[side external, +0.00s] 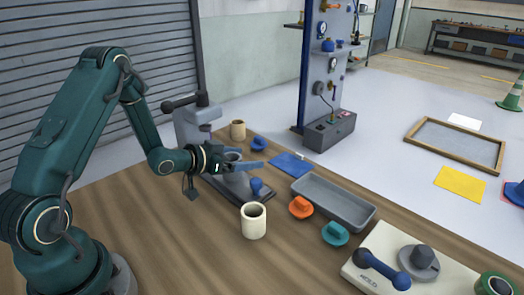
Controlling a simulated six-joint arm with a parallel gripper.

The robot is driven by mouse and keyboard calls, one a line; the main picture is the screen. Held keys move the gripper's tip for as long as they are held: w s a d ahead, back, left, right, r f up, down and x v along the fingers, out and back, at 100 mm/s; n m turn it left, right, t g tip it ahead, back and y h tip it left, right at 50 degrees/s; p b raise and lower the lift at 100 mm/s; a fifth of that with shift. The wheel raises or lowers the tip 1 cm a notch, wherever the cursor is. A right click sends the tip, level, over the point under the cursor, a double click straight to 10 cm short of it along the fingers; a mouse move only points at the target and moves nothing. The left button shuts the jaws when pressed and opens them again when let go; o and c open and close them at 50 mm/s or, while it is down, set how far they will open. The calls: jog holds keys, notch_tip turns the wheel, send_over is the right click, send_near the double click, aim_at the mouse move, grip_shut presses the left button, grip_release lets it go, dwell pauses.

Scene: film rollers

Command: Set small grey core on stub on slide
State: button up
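My gripper (240,164) is over the dark slide plate (232,184) of a grey bench device. A small grey ring-like piece (233,155), perhaps the small grey core, shows right at the fingers. I cannot tell whether it is held between them or stands behind them. Blue bars that look like the fingers reach to the right. A blue knob (257,187) stands near the front end of the slide. The stub cannot be made out clearly and may be hidden by my gripper.
A cream cup-shaped core (253,222) stands in front of the slide, another (238,130) behind. A grey tray (333,200), orange cap (300,208), teal cap (335,234) and blue cap (258,144) lie around. A cream HOLD plate (385,243) is at front right.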

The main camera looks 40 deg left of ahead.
jog(key=shift+s, duration=0.1)
jog(key=shift+v, duration=2.45)
jog(key=shift+r, duration=0.1)
jog(key=shift+r, duration=0.35)
jog(key=s+d+r+g+y, duration=0.3)
jog(key=s+r+g, duration=0.1)
jog(key=s+r, duration=0.25)
jog(key=s+d+r+g+h, duration=0.2)
jog(key=s+d+r+g, duration=0.1)
jog(key=s+d, duration=0.6)
jog(key=s, duration=0.4)
jog(key=shift+s+g+h, duration=0.3)
jog(key=shift+g, duration=0.1)
